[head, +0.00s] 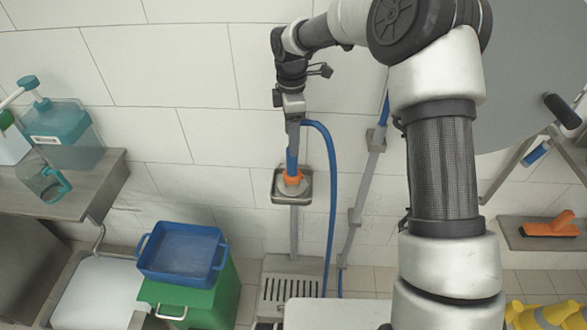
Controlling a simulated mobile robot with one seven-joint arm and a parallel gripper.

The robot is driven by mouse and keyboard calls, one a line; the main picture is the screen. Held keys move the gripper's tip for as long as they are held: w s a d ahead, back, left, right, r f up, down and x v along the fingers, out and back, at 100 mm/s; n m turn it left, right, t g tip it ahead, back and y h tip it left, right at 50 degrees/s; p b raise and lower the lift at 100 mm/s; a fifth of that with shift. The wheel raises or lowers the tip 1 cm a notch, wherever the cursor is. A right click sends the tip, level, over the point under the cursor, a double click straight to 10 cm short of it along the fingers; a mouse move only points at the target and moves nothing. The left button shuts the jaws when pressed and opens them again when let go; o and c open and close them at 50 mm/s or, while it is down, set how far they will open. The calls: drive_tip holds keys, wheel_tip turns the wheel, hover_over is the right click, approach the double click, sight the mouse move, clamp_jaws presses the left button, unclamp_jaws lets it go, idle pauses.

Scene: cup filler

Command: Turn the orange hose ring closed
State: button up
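The orange hose ring (292,178) sits low on the wall column, in a small grey metal holder (276,198). The blue hose (333,190) arches from near my gripper and hangs down toward the floor; a straight blue piece rises just above the ring. My gripper (293,140) points down above the ring, close to the blue piece. Its fingertips are small and overlap the blue piece, so I cannot tell whether they are open, shut or touching it. The far side of the ring is hidden.
A blue basin (183,252) stands on a green box (213,290) at lower left. A steel shelf (103,172) with a teal bottle (65,133) is at left. A grey pipe (358,200) runs down right of the hose. A shelf with an orange brush (548,226) is at right.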

sight(292, 169)
wheel_tip(292, 169, down, 13)
drive_tip(key=shift+f+b, duration=0.2)
drive_tip(key=shift+b, duration=0.2)
drive_tip(key=shift+c, duration=0.4)
drive_tip(key=c, duration=1)
drive_tip(key=shift+o, duration=0.2)
